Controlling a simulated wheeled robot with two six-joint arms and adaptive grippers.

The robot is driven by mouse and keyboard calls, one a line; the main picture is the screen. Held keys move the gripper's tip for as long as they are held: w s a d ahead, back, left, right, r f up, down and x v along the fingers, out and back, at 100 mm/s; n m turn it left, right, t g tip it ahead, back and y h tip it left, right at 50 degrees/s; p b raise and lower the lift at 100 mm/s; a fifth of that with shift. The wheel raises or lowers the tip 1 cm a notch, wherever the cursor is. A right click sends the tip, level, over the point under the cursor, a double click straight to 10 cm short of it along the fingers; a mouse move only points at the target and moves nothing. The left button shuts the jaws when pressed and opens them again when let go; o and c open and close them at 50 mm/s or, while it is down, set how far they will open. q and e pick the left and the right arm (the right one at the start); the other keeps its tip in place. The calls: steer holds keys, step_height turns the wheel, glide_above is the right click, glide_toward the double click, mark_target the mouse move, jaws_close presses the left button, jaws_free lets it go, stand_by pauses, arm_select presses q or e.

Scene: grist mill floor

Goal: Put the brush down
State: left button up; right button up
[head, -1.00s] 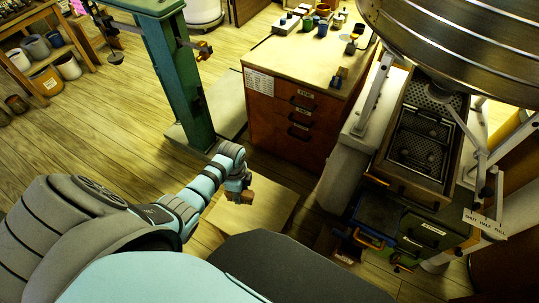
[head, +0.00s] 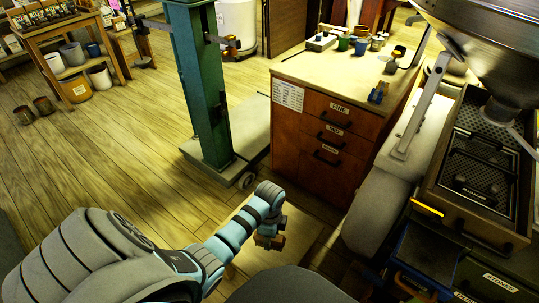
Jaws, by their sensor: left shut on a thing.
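My left gripper (head: 269,233) reaches in from the lower left, near the middle of the head view. It is shut on a small brown thing, likely the brush (head: 272,242), of which only a little shows around the fingers. The gripper and the thing are over a pale wooden surface (head: 306,236). I cannot tell whether the thing touches that surface. My right gripper is not in view.
A wooden drawer cabinet (head: 320,175) with pots on top stands beyond the pale surface. A green platform scale (head: 202,90) stands to its left. Dark trays and a hopper (head: 490,45) crowd the right.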

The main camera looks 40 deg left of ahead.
arm_select(q)
step_height(320, 180, down, 9)
steer(key=b, duration=0.4)
steer(key=shift+r, duration=0.15)
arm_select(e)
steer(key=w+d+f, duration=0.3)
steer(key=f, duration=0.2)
arm_select(q)
steer(key=o, duration=1.2)
steer(key=shift+o, duration=0.2)
step_height(320, 180, up, 12)
steer(key=p, duration=0.7)
steer(key=shift+r, duration=0.1)
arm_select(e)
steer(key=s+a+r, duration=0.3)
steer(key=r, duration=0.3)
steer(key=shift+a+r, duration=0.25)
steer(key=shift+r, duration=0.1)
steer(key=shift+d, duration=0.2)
